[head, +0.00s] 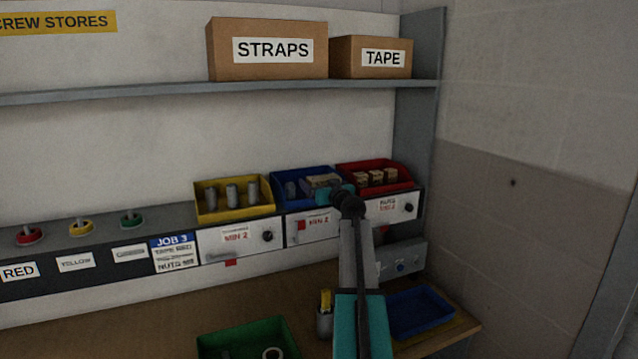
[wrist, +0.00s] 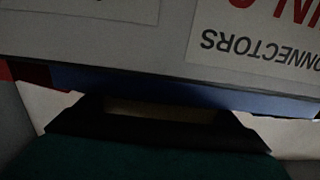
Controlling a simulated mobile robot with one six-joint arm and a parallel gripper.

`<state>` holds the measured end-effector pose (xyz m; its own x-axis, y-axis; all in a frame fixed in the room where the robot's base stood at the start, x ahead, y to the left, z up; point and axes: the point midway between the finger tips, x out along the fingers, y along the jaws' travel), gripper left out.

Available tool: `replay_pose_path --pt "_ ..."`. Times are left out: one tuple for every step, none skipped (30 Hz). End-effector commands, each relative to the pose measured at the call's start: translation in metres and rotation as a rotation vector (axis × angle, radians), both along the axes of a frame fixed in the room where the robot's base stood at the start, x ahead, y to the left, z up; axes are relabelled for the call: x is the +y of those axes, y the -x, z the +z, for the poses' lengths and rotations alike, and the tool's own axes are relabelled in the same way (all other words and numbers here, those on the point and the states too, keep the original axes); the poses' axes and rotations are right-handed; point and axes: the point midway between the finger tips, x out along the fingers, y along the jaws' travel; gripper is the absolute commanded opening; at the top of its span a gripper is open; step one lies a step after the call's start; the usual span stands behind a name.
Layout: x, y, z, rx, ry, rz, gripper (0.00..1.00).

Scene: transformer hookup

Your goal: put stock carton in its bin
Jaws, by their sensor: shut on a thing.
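My gripper (head: 328,190) is at the front right part of the blue bin (head: 283,203), on the ledge between the yellow and red bins. It is shut on a tan-grey carton (head: 322,180), which shows at the blue bin's opening. I cannot tell whether the carton rests on anything. In the wrist view, a tan strip of the carton (wrist: 155,111) shows between the dark jaws, beside the blue bin's edge (wrist: 160,88). Most of the carton is hidden.
The yellow bin (head: 235,211) holds grey cylinders; the red bin (head: 352,169) holds small tan blocks. A CONNECTORS label (wrist: 255,50) appears upside down in the wrist view. Below are a green tray (head: 245,330) and blue tray (head: 450,312). A shelf with STRAPS and TAPE boxes is above.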

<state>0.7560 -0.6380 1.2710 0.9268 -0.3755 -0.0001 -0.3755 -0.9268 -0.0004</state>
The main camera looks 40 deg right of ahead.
Motion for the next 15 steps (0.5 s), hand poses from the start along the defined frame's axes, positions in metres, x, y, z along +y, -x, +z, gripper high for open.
replay_pose_path --pt "0.0000 0.0001 -0.0002 0.000 0.000 0.000 0.87" --pt "0.0000 0.0001 -0.0003 0.000 0.000 0.000 0.93" --pt "0.0000 0.0001 -0.0003 0.000 0.000 0.000 0.99" --pt "0.0000 0.0000 -0.0003 0.000 0.000 0.000 1.00" --pt "-0.0001 0.0001 -0.0003 0.000 0.000 0.000 1.00" --pt "-0.0001 0.0001 -0.0003 0.000 0.000 0.000 1.00" --pt "-0.0001 0.0001 -0.0003 0.000 0.000 0.000 1.00" --pt "-0.0001 0.0001 -0.0004 0.000 0.000 0.000 1.00" --pt "-0.0001 0.0001 -0.0004 0.000 0.000 0.000 1.00" --pt "-0.0001 0.0002 -0.0003 0.000 0.000 0.000 1.00" --pt "-0.0001 0.0002 -0.0003 0.000 0.000 0.000 1.00" --pt "-0.0001 0.0002 -0.0002 0.000 0.000 0.000 1.00" --pt "-0.0002 0.0001 0.0000 0.000 0.000 0.000 1.00" --pt "-0.0003 0.0001 0.0004 0.000 0.000 0.000 1.00" --pt "-0.0003 0.0001 0.0010 0.000 0.001 0.000 1.00"
